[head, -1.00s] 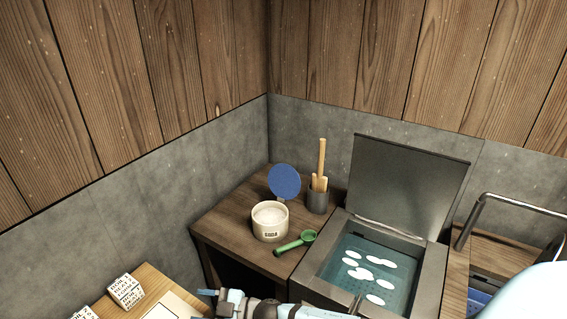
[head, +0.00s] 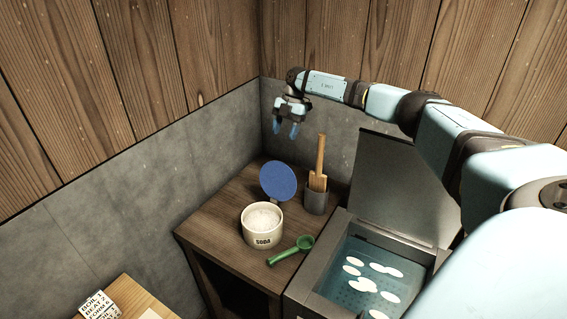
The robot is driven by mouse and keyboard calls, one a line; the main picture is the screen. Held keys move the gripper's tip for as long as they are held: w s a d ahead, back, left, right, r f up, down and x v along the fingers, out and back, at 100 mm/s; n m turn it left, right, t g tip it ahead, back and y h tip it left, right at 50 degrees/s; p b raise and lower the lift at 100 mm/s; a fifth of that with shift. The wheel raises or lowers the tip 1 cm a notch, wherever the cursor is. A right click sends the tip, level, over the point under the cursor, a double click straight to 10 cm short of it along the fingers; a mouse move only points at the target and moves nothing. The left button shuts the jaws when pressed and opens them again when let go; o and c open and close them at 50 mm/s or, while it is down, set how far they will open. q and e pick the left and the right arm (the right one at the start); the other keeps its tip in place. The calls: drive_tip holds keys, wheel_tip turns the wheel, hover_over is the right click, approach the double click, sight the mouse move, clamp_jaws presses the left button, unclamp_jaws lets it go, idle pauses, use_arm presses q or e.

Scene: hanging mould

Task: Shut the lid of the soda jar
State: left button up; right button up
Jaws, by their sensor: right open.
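The soda jar (head: 262,232) is a cream pot labelled SODA, full of white powder, on the dark wooden side table. Its round blue lid (head: 278,181) stands open, upright at the jar's back edge. My right gripper (head: 285,130) hangs in the air above and behind the lid, fingers pointing down. Its two blue-tipped fingers are apart, with nothing between them, and it touches nothing. My left gripper is out of view.
A green scoop (head: 291,250) lies right of the jar. A grey cup (head: 316,200) with wooden utensils stands behind right. An open tank (head: 365,275) of water with white pieces, its grey lid (head: 395,185) raised, is at right. Lettered blocks (head: 98,304) sit lower left.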

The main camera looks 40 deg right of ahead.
sight(284, 165)
drive_tip(key=shift+m, duration=0.3)
drive_tip(key=shift+s+a+f+p, duration=0.35)
drive_tip(key=shift+a+f+p, duration=0.1)
drive_tip(key=shift+f, duration=1.45)
drive_tip(key=shift+s+a+f+p, duration=0.3)
drive_tip(key=shift+s+f+p, duration=0.1)
drive_tip(key=shift+f, duration=1.55)
drive_tip(key=shift+s+a+f+p, duration=0.35)
drive_tip(key=shift+a+f+p, duration=0.1)
drive_tip(key=shift+f, duration=1.45)
drive_tip(key=shift+h, duration=0.3)
clamp_jaws()
